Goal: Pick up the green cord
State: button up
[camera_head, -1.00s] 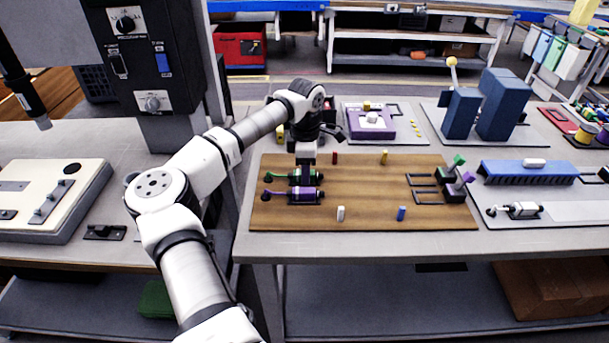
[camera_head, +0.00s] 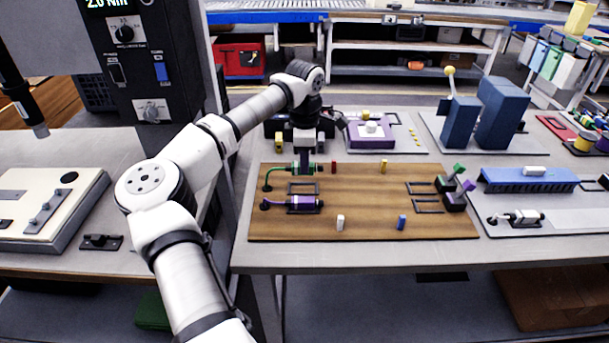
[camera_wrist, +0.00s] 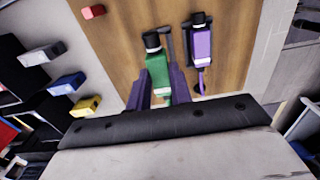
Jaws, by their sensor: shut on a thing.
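The green cord (camera_head: 279,170) runs from a round dark base at the left of the wooden board to a green plug. My gripper (camera_head: 304,166) is shut on the green plug, holding it above a dark rectangular outline on the board. In the wrist view the green plug (camera_wrist: 157,72), with its black end, sits between the two fingers of my gripper (camera_wrist: 159,84). The purple cord (camera_head: 277,205) with its purple plug (camera_head: 305,203) lies in front, resting in its own outline. It also shows in the wrist view (camera_wrist: 200,46), beside the green plug and apart from it.
The wooden board (camera_head: 350,205) carries small red (camera_head: 333,167), yellow (camera_head: 383,166), white (camera_head: 340,222) and blue (camera_head: 402,221) pegs. A purple fixture (camera_head: 370,134) stands behind. The board's middle is clear.

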notch_tip(320, 180, up, 14)
jog(key=b, duration=0.1)
jog(key=shift+f+b, duration=1.35)
jog(key=shift+f, duration=2.4)
